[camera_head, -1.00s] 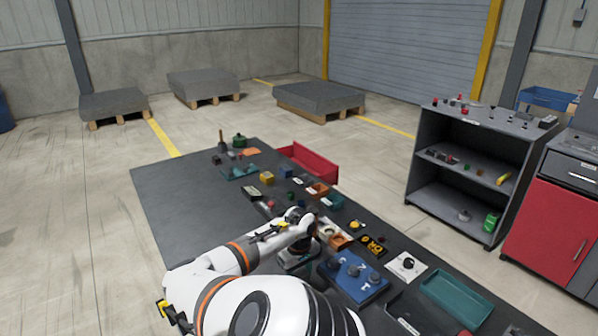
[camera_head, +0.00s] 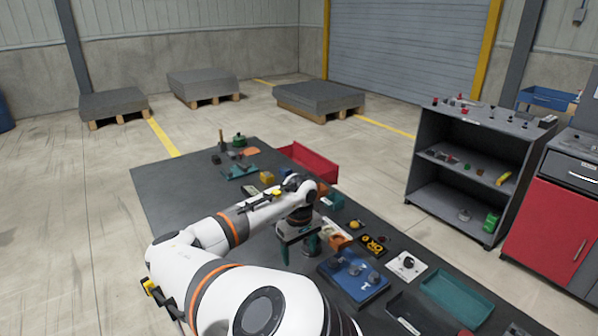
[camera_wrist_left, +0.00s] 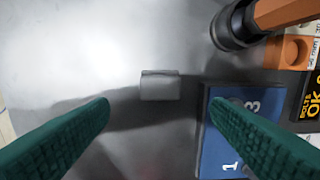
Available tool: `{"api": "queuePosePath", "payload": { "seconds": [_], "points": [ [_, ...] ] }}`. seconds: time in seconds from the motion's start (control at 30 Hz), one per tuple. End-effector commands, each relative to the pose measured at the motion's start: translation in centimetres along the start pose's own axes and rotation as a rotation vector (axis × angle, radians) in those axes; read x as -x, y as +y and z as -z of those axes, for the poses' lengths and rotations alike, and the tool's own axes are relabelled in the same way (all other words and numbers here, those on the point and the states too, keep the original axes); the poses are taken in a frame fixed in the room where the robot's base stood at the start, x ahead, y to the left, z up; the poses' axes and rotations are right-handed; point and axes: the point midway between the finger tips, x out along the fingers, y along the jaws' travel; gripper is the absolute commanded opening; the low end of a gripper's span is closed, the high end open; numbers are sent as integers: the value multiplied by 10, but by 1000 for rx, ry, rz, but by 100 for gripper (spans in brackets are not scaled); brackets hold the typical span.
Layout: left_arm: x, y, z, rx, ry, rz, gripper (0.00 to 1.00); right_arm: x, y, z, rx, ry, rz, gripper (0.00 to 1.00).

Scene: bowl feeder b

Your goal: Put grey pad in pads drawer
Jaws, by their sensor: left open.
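A small light-grey block, which looks like the grey pad (camera_wrist_left: 160,86), lies on the dark tabletop in the left wrist view. It sits between and just beyond my left gripper's two green fingers (camera_wrist_left: 160,104), which are spread apart with nothing between them. In the head view my left gripper (camera_head: 298,250) points down over the table, beside the blue board. The pad cannot be made out there, with my gripper and arm over that area. I cannot tell which drawer is the pads drawer. My right gripper is not in view.
A blue numbered board (camera_head: 352,278) is close to the right finger, and also shows in the wrist view (camera_wrist_left: 222,145). A dark cylinder with an orange top (camera_wrist_left: 238,25) stands near the pad. A teal tray (camera_head: 456,297) and a red bin (camera_head: 312,162) are farther off.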

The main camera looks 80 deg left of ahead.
Motion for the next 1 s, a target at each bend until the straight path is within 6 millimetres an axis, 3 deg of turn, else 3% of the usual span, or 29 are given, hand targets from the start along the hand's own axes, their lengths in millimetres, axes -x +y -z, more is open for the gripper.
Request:
{"api": "queuePosePath", "payload": {
  "seconds": [0.13,0.2,0.37,0.47,0.8,1.0],
  "points": [
    [20,0,0,-1,-1,0,72,-1,0,0,0,0,0,36],
    [25,0,0,-1,0,-2,80,-1,0,0,0,0,0,36],
    [21,-1,-4,-1,0,-4,80,-8,0,1,0,0,0,36],
    [15,-3,-4,2,6,1,80,-6,0,1,0,0,0,36],
    [-38,-3,-3,3,7,3,80,-2,0,0,0,0,0,36],
    [-52,-2,-3,3,6,2,80,1,0,0,0,0,0,36]
  ]
}}
